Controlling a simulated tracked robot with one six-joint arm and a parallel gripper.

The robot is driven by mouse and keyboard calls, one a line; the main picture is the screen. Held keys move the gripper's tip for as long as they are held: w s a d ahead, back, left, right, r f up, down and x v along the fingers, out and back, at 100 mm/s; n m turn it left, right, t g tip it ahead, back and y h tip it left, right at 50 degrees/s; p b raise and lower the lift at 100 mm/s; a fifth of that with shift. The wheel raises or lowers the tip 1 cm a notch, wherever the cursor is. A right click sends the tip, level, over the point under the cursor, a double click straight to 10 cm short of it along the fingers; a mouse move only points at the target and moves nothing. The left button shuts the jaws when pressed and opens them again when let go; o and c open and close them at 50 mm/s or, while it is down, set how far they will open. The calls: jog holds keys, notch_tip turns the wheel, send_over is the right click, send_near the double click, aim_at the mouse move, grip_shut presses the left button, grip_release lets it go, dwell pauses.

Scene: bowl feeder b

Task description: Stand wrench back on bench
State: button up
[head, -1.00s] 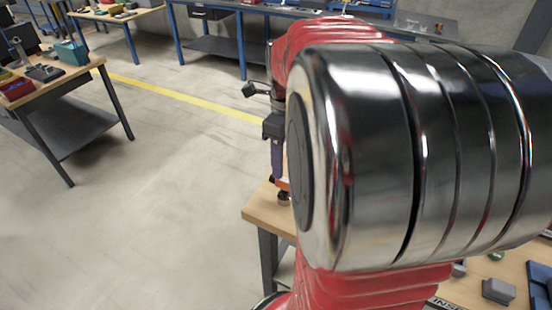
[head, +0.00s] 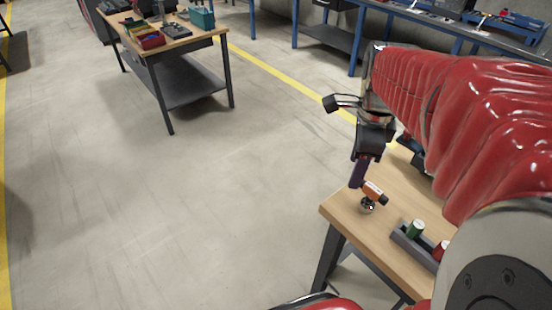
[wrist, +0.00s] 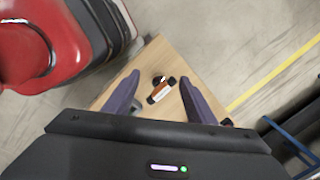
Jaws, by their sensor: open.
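What looks like the wrench, a small orange and black tool (head: 374,192), is at the near left corner of the wooden bench (head: 345,208). A dark, shiny round part shows just below its orange body. I cannot tell whether it stands or lies. In the wrist view the orange tool (wrist: 160,91) shows between my two purple fingers, apart from both. My gripper (head: 357,184) points down beside the tool at the bench corner. In the wrist view my gripper (wrist: 159,78) is open with nothing held. The fingers partly hide the bench.
A grey holder (head: 405,240) with a green-topped cylinder (head: 415,229) and a red item (head: 441,248) stands right of the tool. My red arm covers much of the bench. Another workbench (head: 175,42) stands at the back left. Bare floor lies between.

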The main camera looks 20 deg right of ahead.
jog(key=s+a+n+t, duration=0.2)
jog(key=a+n, duration=0.6)
jog(key=n, duration=0.4)
jog(key=s+a+r+n+t, duration=0.1)
jog(key=s+a+n+t, duration=0.1)
jog(key=a+n, duration=0.7)
jog(key=shift+s+a+r+n+y, duration=0.3)
jog(key=shift+s+n, duration=0.15)
jog(key=shift+n, duration=1.25)
jog(key=shift+c, duration=0.5)
